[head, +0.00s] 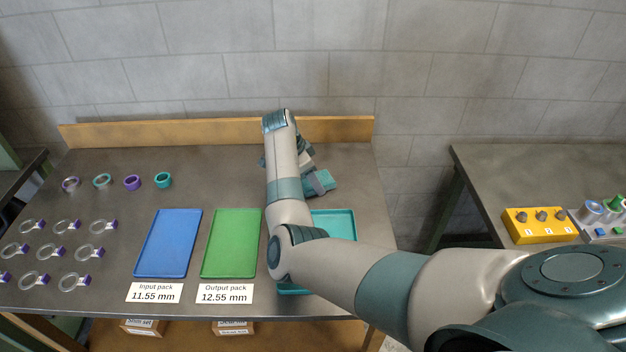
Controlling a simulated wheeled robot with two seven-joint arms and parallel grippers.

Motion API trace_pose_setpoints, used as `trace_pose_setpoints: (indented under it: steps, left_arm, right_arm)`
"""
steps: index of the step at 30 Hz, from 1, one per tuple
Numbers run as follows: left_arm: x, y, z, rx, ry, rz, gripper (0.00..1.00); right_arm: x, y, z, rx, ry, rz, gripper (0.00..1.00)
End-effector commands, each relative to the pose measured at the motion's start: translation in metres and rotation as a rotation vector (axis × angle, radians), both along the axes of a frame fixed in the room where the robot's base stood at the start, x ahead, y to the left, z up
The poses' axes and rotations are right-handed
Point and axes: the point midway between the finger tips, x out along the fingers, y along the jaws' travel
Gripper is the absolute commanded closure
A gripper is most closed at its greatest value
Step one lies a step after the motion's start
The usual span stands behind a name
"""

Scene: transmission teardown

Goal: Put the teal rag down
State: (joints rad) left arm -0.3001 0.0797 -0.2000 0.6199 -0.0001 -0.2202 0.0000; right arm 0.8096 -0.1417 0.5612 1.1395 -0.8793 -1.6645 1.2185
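My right arm reaches in from the right and bends over the back right of the bench. Its gripper (313,183) points down there, partly hidden behind my own arm links. A teal piece that looks like the rag (325,179) shows at the gripper's fingers, at or just above the bench top. I cannot tell whether the fingers are closed on it or whether it touches the bench. My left gripper is not in view.
A teal tray (345,223) lies partly under my arm. Green (231,243) and blue (167,243) trays stand left of it. Several rings lie at the left of the bench (215,175). A second bench (500,180) at right holds a yellow block (540,230).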

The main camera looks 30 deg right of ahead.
Motion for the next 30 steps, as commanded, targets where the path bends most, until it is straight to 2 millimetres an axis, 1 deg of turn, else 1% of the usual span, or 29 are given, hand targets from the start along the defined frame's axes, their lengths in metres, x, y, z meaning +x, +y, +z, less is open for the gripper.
trace_pose_setpoints:
  steps: [1, 4, 5, 6, 7, 23, 26, 30]
  left_arm:
    - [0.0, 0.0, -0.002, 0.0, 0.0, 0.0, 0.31]
    - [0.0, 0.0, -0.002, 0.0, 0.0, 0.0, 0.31]
    - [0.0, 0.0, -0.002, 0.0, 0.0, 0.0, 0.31]
    - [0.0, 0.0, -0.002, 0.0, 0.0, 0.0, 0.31]
    - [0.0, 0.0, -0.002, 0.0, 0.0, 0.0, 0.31]
    - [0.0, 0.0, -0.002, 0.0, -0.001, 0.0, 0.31]
    - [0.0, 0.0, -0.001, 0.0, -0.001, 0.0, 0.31]
    - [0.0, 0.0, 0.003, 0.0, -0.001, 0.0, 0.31]
  right_arm:
    - [-0.004, 0.002, -0.01, 0.009, 0.011, 0.0, 0.67]
    - [-0.005, 0.003, -0.012, 0.011, 0.013, 0.001, 0.67]
    - [-0.005, 0.003, -0.013, 0.011, 0.013, 0.001, 0.44]
    - [-0.005, 0.003, -0.013, 0.012, 0.014, 0.0, 0.35]
    - [-0.005, 0.003, -0.014, 0.012, 0.015, 0.001, 0.31]
    - [-0.007, 0.005, -0.016, 0.02, 0.021, -0.002, 0.31]
    - [-0.007, 0.006, -0.013, 0.02, 0.02, -0.002, 0.31]
    - [-0.007, 0.006, -0.004, 0.02, 0.02, -0.002, 0.31]
